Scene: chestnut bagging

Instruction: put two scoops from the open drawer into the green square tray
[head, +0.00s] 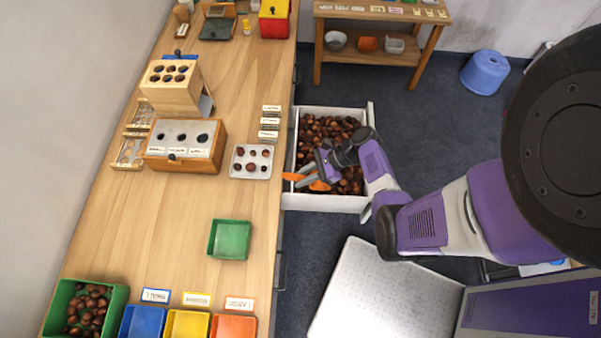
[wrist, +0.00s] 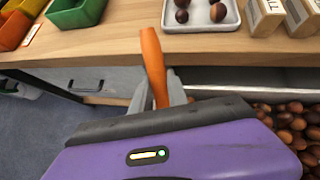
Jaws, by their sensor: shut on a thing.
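The open drawer (head: 330,203) holds a heap of brown chestnuts (head: 325,130); some chestnuts also show at the right of the wrist view (wrist: 290,125). My gripper (head: 312,178) is at the near left part of the drawer, over the chestnuts. It is shut on an orange scoop (wrist: 153,65). The scoop's orange handle end (head: 294,177) points toward the table. Whether the scoop's bowl holds chestnuts is hidden. The green square tray (head: 229,240) lies empty on the table, left of and nearer than the drawer; it also shows in the wrist view (wrist: 76,12).
A white tray with several chestnuts (head: 251,162) sits by the table edge near the drawer. Blue (head: 143,322), yellow (head: 187,325) and orange bins (head: 234,327) line the near end beside a green bin of chestnuts (head: 117,300). Bare tabletop surrounds the square tray.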

